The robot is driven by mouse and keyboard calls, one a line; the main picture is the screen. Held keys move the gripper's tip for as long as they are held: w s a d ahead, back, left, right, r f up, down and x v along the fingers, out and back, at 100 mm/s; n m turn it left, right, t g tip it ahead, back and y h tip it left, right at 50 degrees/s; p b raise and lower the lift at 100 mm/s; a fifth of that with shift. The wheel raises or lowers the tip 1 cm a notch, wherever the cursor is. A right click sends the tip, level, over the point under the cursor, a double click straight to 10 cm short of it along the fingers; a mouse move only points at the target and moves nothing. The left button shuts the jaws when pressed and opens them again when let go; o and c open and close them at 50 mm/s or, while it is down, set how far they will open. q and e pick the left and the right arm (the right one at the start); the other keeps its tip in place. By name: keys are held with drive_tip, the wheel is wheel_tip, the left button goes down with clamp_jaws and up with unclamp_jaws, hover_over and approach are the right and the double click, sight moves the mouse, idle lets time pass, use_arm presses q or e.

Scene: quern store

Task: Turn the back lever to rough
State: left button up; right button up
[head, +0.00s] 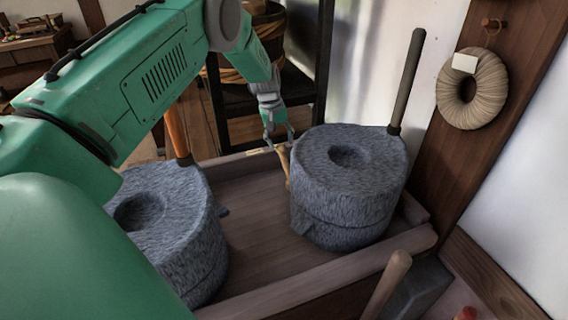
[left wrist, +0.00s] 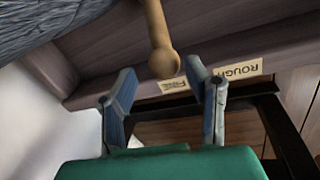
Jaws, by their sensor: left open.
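The back lever (head: 286,163) is a short tan wooden rod beside the right-hand grey stone quern (head: 348,190). In the left wrist view, its rounded knob (left wrist: 163,62) lies near the small "FINE" label (left wrist: 174,84); the "ROUGH" label (left wrist: 240,68) is farther right. My left gripper (head: 279,136) is open at the lever's knob end. In the left wrist view, the knob appears in the gap between the fingertips of the gripper (left wrist: 161,70); I cannot tell whether they touch it. My right gripper is out of view.
A second stone quern (head: 170,235) stands at left in the wooden trough (head: 262,255), partly hidden by my left arm. Upright handles (head: 407,80) rise from the querns. A wooden rod (head: 388,285) stands at the front. A rope coil (head: 472,90) hangs on the post.

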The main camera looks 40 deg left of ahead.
sight(282, 153)
use_arm(q)
drive_tip(key=f+b, duration=0.1)
drive_tip(key=f, duration=0.1)
drive_tip(key=f+b, duration=0.3)
drive_tip(key=f, duration=0.1)
drive_tip(key=shift+w+a+f, duration=0.1)
drive_tip(key=shift+w+a, duration=0.05)
drive_tip(key=shift+w, duration=0.25)
drive_tip(key=shift+d+r, duration=0.2)
drive_tip(key=shift+d, duration=0.15)
drive_tip(key=c, duration=0.9)
drive_tip(key=shift+a, duration=0.2)
clamp_jaws()
